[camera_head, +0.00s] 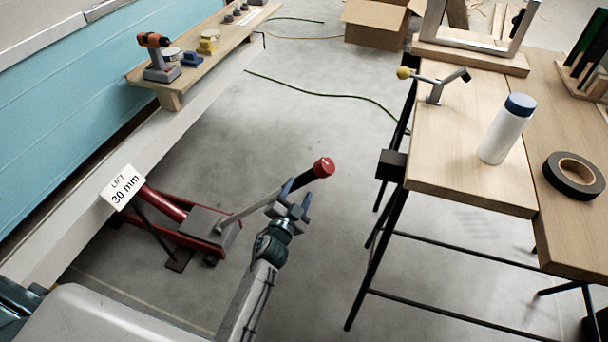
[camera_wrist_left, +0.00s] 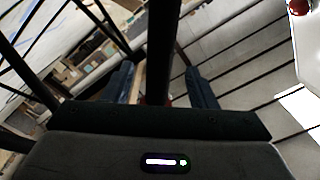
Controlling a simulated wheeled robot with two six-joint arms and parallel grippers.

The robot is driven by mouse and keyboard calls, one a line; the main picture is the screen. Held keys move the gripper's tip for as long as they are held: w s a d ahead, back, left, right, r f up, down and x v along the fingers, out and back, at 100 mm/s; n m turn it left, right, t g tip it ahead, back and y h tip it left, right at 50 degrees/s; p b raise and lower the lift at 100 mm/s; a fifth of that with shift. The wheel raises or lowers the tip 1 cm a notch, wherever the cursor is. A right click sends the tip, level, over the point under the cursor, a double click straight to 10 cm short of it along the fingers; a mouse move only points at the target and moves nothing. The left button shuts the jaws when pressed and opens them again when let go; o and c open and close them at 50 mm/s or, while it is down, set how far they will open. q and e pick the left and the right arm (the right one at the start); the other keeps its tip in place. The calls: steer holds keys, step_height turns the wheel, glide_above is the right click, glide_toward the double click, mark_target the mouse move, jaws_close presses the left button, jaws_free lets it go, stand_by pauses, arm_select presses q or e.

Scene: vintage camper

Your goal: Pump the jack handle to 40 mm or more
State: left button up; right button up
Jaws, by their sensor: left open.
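The red floor jack (camera_head: 185,228) stands on the grey floor beside the pale camper beam. Its handle slants up to the right and ends in a black grip (camera_head: 300,182) with a red knob (camera_head: 324,167). A white sign (camera_head: 122,187) on the beam reads "LIFT 30 mm". My left gripper (camera_head: 294,193) is open at the handle, just below the black grip in the picture. In the left wrist view, a dark bar (camera_wrist_left: 162,45), seemingly the handle grip, runs between the two blue fingers; I cannot tell whether they touch it. My right gripper is not in view.
A wooden workbench (camera_head: 465,190) on the right carries a white bottle (camera_head: 507,130), black tape (camera_head: 574,175) and a yellow-knobbed clamp (camera_head: 435,85). A shelf on the left holds an orange drill (camera_head: 155,42). A cardboard box (camera_head: 376,22) stands behind. Floor between jack and bench is clear.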

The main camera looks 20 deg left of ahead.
mark_target(306, 175)
arm_select(q)
steer(key=w+b, duration=0.1)
steer(key=w, duration=0.6)
steer(key=shift+w+f, duration=0.1)
steer(key=shift+w, duration=0.15)
jaws_close()
